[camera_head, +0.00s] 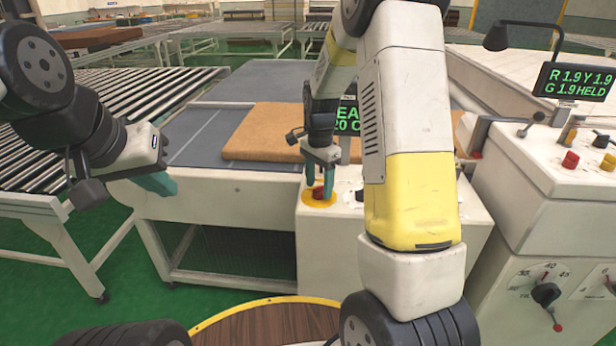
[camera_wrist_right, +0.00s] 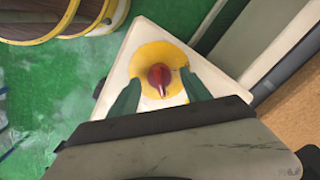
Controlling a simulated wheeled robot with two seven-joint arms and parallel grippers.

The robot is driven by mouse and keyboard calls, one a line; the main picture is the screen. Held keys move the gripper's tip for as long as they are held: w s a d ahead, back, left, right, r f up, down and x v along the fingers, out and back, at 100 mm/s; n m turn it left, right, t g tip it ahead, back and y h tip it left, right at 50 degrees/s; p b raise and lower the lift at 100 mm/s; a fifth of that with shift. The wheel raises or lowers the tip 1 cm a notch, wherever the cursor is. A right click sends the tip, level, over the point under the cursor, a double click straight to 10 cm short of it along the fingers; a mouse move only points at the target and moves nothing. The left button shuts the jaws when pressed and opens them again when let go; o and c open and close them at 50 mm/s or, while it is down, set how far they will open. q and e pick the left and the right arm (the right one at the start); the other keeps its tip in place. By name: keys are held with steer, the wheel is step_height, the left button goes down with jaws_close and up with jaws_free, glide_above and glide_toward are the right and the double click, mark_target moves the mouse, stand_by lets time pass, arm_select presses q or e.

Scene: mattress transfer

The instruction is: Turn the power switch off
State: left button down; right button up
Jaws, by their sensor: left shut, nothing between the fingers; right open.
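The power switch (camera_head: 319,194) is a red rotary knob on a round yellow plate, on top of a white control box (camera_head: 325,235). In the right wrist view the red knob (camera_wrist_right: 159,76) lies between and a little beyond the two teal fingers. My right gripper (camera_head: 319,186) points down over the switch, open, with its fingers on either side of the knob. Whether they touch it cannot be told. My left gripper (camera_head: 160,186) is at the left, shut and empty, in front of the conveyor. My right arm hides part of the box and the display behind it.
A brown mattress (camera_head: 262,132) lies on the grey conveyor bed (camera_head: 200,140) behind the box. A second console (camera_head: 550,200) with a lamp, display, buttons and dial stands at the right. Roller conveyors (camera_head: 140,95) fill the left and back. Green floor is free at lower left.

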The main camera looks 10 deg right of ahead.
steer(key=shift+f, duration=0.65)
jaws_close()
